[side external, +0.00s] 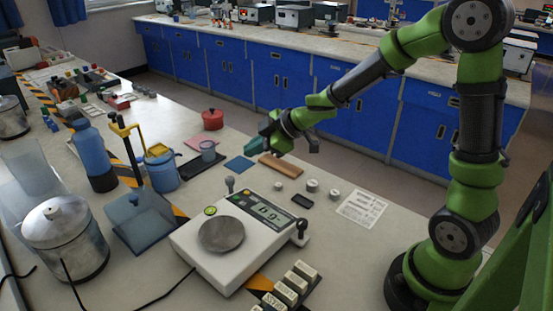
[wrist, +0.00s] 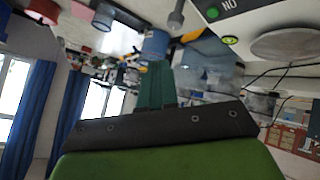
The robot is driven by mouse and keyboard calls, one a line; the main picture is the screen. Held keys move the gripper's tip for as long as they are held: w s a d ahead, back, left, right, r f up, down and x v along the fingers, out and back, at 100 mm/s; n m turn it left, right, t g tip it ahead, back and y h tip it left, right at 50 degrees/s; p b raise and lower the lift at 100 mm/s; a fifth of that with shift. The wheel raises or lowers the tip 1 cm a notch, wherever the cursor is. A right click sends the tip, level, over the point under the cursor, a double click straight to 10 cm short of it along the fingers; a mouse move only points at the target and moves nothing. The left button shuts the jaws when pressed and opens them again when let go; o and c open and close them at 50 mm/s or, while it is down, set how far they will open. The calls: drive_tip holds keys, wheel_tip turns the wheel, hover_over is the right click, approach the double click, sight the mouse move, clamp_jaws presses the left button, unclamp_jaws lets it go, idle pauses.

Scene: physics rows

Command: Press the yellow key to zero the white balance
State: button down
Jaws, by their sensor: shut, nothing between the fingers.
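The white balance (side external: 190,245) stands on the bench with a round metal pan (side external: 221,235) and a display reading roughly "0.9", partly unclear. A round yellow-green key (side external: 211,211) sits at the left of its top face. It also shows in the wrist view (wrist: 229,40), beside the pan (wrist: 290,43). Smaller coloured keys (side external: 236,197) sit near the display; their exact colours are hard to tell. My gripper (side external: 253,143) has teal fingers, held shut and empty above the bench, beyond the balance and apart from it. The shut fingers also show in the wrist view (wrist: 156,75).
A grey-topped knob (side external: 229,184) stands at the balance's far edge, a black knob (side external: 301,229) at its right. A wooden block (side external: 281,166) and small weights (side external: 312,185) lie nearby. A blue jug (side external: 162,170) and metal pot (side external: 65,240) stand left.

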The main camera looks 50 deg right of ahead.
idle(0.3)
hover_over(251, 195)
drive_tip(key=shift+d+f, duration=0.15)
drive_tip(key=shift+f, duration=2)
drive_tip(key=shift+d+f, duration=0.1)
drive_tip(key=shift+f, duration=2.05)
drive_tip(key=shift+f, duration=0.15)
drive_tip(key=shift+a+f, duration=0.1)
drive_tip(key=shift+f, duration=0.2)
drive_tip(key=shift+a+f, duration=0.1)
drive_tip(key=shift+f, duration=0.2)
drive_tip(key=shift+r, duration=0.1)
drive_tip(key=shift+d+r, duration=0.2)
drive_tip(key=shift+r, duration=0.45)
drive_tip(key=shift+d+r, duration=0.25)
drive_tip(key=shift+r, duration=1)
drive_tip(key=shift+d+r, duration=0.25)
drive_tip(key=shift+r, duration=0.95)
